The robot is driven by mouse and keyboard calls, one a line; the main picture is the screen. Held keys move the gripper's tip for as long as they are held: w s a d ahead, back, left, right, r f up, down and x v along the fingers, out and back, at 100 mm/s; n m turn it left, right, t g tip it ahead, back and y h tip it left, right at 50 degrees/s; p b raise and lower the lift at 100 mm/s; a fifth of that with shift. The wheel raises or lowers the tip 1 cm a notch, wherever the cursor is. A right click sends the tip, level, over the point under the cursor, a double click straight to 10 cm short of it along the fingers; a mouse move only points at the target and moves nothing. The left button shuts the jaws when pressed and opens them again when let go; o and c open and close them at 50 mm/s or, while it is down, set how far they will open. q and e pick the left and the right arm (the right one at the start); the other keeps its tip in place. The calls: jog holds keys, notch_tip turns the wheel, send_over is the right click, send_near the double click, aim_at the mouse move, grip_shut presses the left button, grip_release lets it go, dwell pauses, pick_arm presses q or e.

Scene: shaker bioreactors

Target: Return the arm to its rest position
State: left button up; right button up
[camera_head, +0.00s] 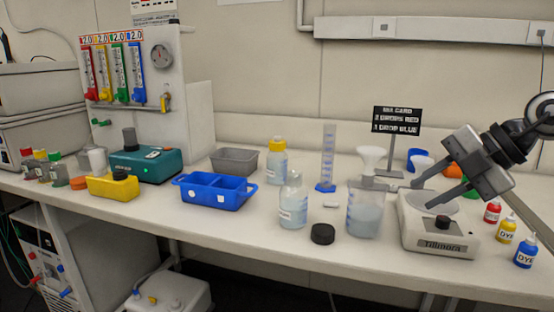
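My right gripper (437,190) comes in from the right edge on my grey and black arm. Its two dark fingers point down and left, spread apart, with nothing visible between them. The gripper is over the white stirrer (440,236) labelled "Tillmora", near its round grey plate. In the picture the fingers overlap the back of the stirrer; I cannot tell whether they touch it. My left gripper is not in view.
A beaker (365,222) of liquid stands left of the stirrer. Dye bottles (525,252) stand to its right. Behind are a black sign (397,121) and a funnel (371,160). A blue tray (213,191), bottles (292,205) and a cylinder (328,160) stand further left.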

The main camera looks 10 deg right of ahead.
jog(key=a+f+m+t+y, duration=0.1)
jog(key=a+f+y, duration=0.25)
jog(key=a, duration=0.35)
jog(key=s+a+f+t+y, duration=0.1)
jog(key=a+f+y, duration=0.1)
jog(key=a+y, duration=0.35)
jog(key=a+f+m+t+y, duration=0.1)
jog(key=a+f+y, duration=0.15)
jog(key=a, duration=0.55)
jog(key=s+f+m+h, duration=0.4)
jog(key=s+f+m, duration=0.1)
jog(key=f, duration=0.4)
jog(key=s+f+m+t+h, duration=0.1)
jog(key=s+f+m+h, duration=0.4)
jog(key=f+m, duration=0.3)
jog(key=s+a+f+m+h+p, duration=0.1)
jog(key=s+f+m+h, duration=0.4)
jog(key=f, duration=0.5)
jog(key=shift+s+f+m+t, duration=0.2)
jog(key=shift+m+t, duration=0.2)
jog(key=shift+m, duration=0.6)
